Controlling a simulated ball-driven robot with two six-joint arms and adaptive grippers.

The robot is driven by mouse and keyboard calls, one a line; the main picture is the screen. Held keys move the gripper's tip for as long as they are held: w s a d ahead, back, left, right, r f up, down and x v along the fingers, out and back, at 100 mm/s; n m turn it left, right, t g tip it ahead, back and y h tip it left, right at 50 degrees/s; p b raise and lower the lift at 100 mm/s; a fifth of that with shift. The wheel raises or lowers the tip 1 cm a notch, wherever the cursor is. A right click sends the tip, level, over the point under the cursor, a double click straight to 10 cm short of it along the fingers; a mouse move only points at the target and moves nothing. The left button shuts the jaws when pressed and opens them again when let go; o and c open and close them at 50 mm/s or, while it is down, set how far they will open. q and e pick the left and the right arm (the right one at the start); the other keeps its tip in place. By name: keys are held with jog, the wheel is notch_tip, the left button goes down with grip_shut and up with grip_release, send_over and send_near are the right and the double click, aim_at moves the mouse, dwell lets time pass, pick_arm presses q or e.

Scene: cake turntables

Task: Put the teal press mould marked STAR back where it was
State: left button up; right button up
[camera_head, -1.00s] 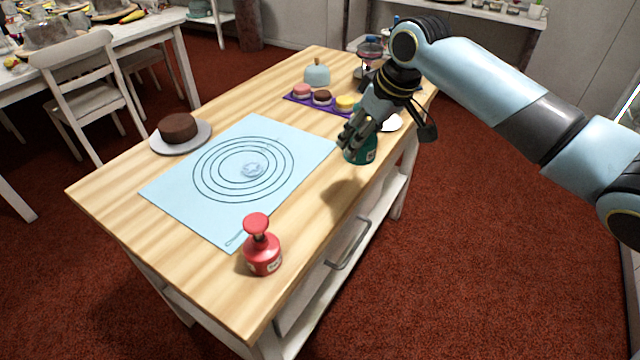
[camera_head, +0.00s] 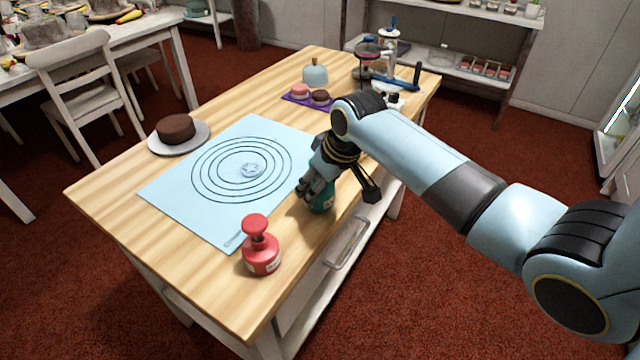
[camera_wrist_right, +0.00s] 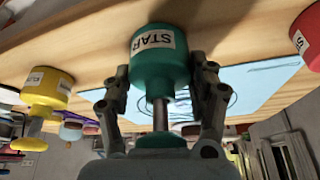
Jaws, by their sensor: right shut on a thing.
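The teal press mould (camera_head: 322,203) is in my right gripper (camera_head: 312,188), near the table's right edge between the blue mat and the edge. In the right wrist view the mould (camera_wrist_right: 160,68) shows its STAR label, and my right gripper's fingers (camera_wrist_right: 160,88) stand on both sides of it. I cannot tell whether its base touches the wood. A pale disc with a star print (camera_head: 250,170) lies at the middle of the rings on the blue mat (camera_head: 180,190). My left gripper is out of view.
A red press mould (camera_head: 261,254) stands nearer on the table (camera_head: 120,215). A yellow mould (camera_wrist_right: 46,92) shows in the wrist view. A chocolate cake (camera_head: 177,128), a purple tray (camera_head: 296,99) and a pale blue dome (camera_head: 315,75) stand farther back.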

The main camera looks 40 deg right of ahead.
jog(key=o, duration=1.4)
jog(key=shift+f, duration=0.1)
jog(key=p+v, duration=0.1)
jog(key=v, duration=1.1)
